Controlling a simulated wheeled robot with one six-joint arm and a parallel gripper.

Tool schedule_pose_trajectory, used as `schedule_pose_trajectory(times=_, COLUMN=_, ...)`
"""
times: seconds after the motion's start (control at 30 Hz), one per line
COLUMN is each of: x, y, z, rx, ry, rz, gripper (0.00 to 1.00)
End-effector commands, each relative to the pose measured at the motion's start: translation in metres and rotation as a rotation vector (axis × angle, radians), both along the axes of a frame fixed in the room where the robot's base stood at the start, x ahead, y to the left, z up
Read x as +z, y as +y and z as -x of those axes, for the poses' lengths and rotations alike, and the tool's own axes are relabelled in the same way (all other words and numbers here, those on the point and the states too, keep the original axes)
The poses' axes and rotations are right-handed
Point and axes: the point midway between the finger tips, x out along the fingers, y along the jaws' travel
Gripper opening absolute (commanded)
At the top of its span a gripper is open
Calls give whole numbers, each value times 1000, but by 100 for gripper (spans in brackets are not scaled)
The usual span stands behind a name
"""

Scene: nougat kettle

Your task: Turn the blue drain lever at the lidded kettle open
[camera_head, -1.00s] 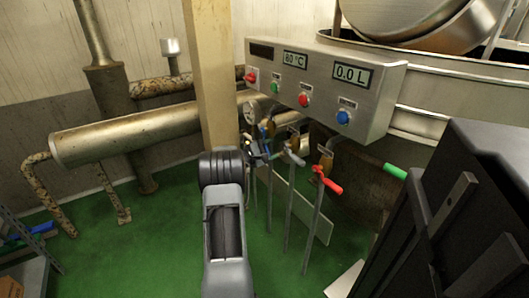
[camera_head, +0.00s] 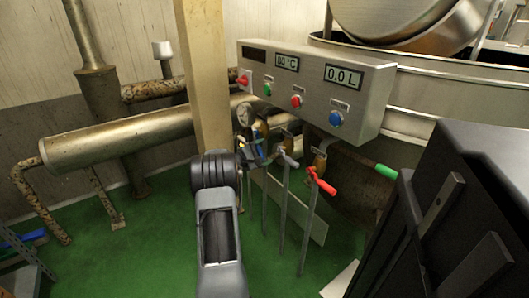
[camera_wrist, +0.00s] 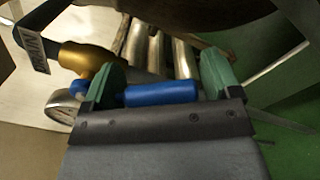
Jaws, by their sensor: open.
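The blue drain lever (camera_wrist: 160,93) shows in the wrist view as a blue cylinder handle, lying between my two green fingertips. My gripper (camera_wrist: 160,82) is open around it, with a gap on the right side; whether a finger touches the lever I cannot tell. The lever's brass valve body (camera_wrist: 88,60) is just left of the left fingertip, with a dark tag reading "DRAIN" (camera_wrist: 32,48) beyond it. In the head view my gripper (camera_head: 251,152) is small and dark beside the valves, and largely covers the blue lever. The steel kettle (camera_head: 450,75) stands upper right.
A red-handled valve (camera_head: 321,182) and a grey-handled one (camera_head: 289,160) stand just right of my gripper. A control box (camera_head: 310,85) overhangs them. A round gauge (camera_head: 244,114) is close above. A green handle (camera_head: 386,171) is further right.

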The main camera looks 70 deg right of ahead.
Motion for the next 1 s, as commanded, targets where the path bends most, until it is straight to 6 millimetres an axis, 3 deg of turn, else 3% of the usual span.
schedule_pose_trajectory(times=0.6, x=2, y=90, z=-66, rx=4, ry=1, rz=-2, gripper=83)
schedule_pose_trajectory(times=1.0, x=0, y=107, z=-77, rx=1, ry=0, rz=0, gripper=83)
